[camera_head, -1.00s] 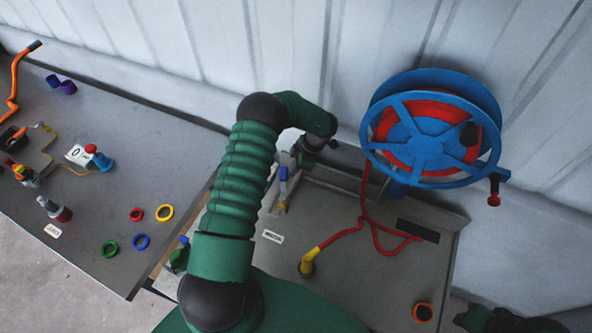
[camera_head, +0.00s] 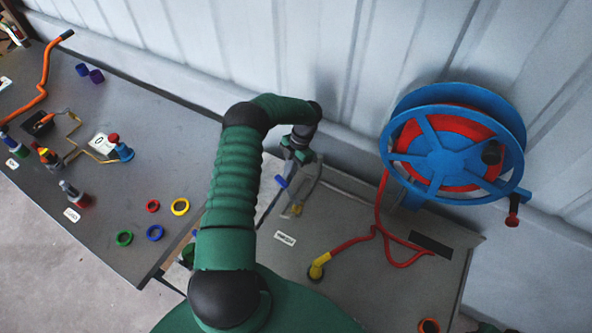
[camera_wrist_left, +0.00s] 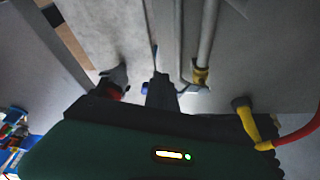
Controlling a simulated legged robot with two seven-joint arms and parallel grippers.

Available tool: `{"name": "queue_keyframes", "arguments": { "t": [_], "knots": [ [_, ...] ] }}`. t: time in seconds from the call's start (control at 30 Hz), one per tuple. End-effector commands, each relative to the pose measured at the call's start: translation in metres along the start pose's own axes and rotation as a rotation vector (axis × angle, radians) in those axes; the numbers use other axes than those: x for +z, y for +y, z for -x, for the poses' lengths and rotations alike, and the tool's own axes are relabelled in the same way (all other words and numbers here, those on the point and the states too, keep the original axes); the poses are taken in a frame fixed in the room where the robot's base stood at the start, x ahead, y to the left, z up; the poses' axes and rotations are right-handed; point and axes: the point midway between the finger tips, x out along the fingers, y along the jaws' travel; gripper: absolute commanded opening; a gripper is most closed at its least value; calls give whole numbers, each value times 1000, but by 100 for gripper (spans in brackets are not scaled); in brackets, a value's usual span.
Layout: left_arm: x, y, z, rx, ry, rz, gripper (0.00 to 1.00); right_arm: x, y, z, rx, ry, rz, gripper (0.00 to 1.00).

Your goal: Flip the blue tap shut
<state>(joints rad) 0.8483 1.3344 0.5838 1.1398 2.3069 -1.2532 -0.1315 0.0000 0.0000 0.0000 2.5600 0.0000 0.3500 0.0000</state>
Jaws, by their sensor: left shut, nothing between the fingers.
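The blue tap (camera_head: 281,182) is a small blue lever by a grey pipe at the back left of the right-hand bench. It points up and left, at an angle to the pipe. My left gripper (camera_head: 295,158) is shut and empty, just above and beside the lever; I cannot tell whether they touch. In the left wrist view the shut fingers (camera_wrist_left: 160,92) point at the pipework, and a small bit of blue (camera_wrist_left: 146,88) shows at their left. The rest of the tap is hidden there. My right gripper is not in view.
A blue hose reel (camera_head: 440,160) with a red hose stands at the right. The hose runs to a yellow elbow (camera_head: 318,268) on the bench. The left bench (camera_head: 100,150) holds several coloured rings, bottles and a small valve. A corrugated wall closes off the back.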

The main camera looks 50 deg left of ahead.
Motion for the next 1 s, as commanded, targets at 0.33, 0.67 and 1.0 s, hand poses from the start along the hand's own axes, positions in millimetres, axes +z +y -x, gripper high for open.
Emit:
{"name": "queue_keyframes", "arguments": {
  "t": [0.33,0.67,1.0],
  "knots": [
    [-23,6,-7,-96,2,237,0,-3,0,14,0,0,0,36],
    [-32,6,-12,-93,1,234,0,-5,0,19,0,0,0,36],
    [-34,6,-14,-93,3,233,0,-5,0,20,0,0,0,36]
  ]
}}
